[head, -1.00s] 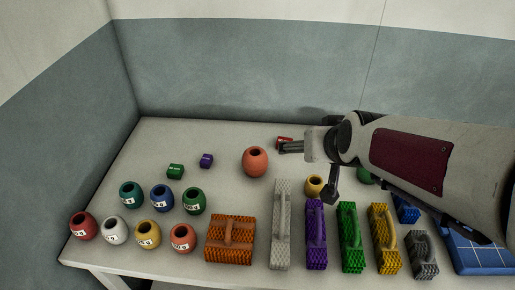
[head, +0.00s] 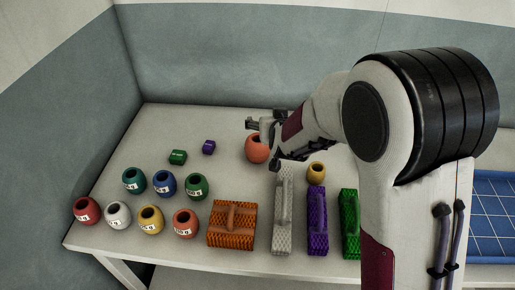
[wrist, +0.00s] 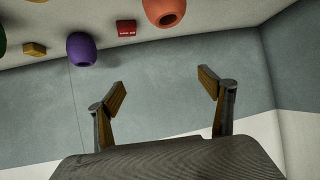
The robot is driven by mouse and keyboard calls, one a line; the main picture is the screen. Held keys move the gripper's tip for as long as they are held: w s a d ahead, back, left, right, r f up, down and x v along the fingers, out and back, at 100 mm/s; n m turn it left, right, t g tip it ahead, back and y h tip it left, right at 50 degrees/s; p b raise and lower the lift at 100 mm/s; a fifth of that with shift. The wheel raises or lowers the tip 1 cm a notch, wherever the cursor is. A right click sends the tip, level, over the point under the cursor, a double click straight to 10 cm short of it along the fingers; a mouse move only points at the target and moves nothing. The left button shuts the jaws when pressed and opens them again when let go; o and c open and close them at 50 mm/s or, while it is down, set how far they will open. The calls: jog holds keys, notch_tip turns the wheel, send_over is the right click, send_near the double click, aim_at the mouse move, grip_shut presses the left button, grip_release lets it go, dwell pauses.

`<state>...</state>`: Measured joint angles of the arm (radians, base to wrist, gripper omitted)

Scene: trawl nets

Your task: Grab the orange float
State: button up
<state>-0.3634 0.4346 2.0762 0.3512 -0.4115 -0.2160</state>
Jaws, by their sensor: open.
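The large plain orange float (head: 257,154) is a rounded barrel with a dark hole, standing at the back middle of the table; my gripper covers part of it in the head view. It also shows in the wrist view (wrist: 164,10), cut by the top edge. My gripper (wrist: 163,86) is open and empty, its fingers apart over the back wall in the wrist view. In the head view my gripper (head: 262,142) overlaps the float's outline; no contact can be made out. A smaller orange barrel with a white label (head: 186,223) stands at the front left.
Left are labelled barrels, including a teal one (head: 134,180), and green (head: 178,157) and purple (head: 209,147) blocks. Handled net bundles, including an orange one (head: 232,225), line the front. A yellow float (head: 316,172) stands right. The wrist view shows a purple float (wrist: 81,48) and red block (wrist: 126,29).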

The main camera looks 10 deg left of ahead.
aim_at(258, 145)
jog(key=shift+t+h, duration=0.4)
jog(key=shift+t, duration=0.4)
jog(key=w+a+f, duration=0.1)
jog(key=f, duration=0.2)
jog(key=w+a+f, duration=0.1)
jog(key=a+f, duration=0.1)
jog(key=f, duration=0.1)
jog(key=w+a+f, duration=0.1)
jog(key=f, duration=0.2)
jog(key=shift+w+a, duration=0.15)
jog(key=shift+w, duration=0.25)
jog(key=shift+w+a+f, duration=0.15)
jog(key=shift+a+f, duration=0.1)
jog(key=shift+f, duration=0.4)
jog(key=shift+f, duration=0.15)
jog(key=shift+f, duration=1.65)
jog(key=shift+f, duration=1.6)
jog(key=shift+w+f, duration=0.15)
jog(key=shift+f, duration=0.1)
jog(key=shift+x, duration=1.3)
